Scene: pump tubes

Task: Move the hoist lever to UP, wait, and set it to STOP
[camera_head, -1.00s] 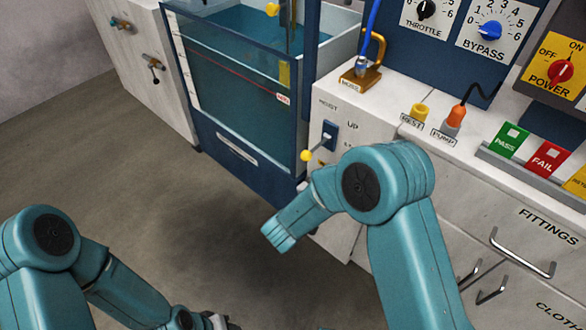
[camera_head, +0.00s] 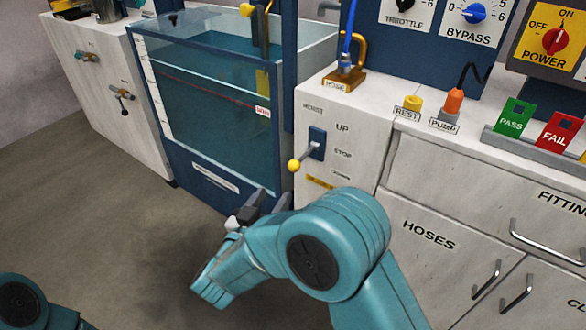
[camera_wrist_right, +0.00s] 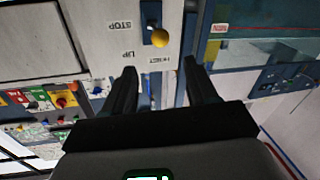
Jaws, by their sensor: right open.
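The hoist lever has a yellow knob (camera_head: 294,165) on a short grey rod. It comes out of a dark blue plate (camera_head: 317,143) on the white cabinet front, beside the labels UP and STOP. The knob hangs low in the picture, and I cannot tell surely which mark the lever is at. My right gripper (camera_head: 270,197) is open and empty, below and left of the knob, apart from it. In the right wrist view, the knob (camera_wrist_right: 160,38) lies beyond and between the two spread fingertips (camera_wrist_right: 160,68). My left gripper is out of view.
A water tank (camera_head: 205,95) with blue walls stands left of the lever. A brass hook piece (camera_head: 347,75) with a blue hose sits on the cabinet top above. Drawers with handles (camera_head: 545,238) are to the right. The floor at left is clear.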

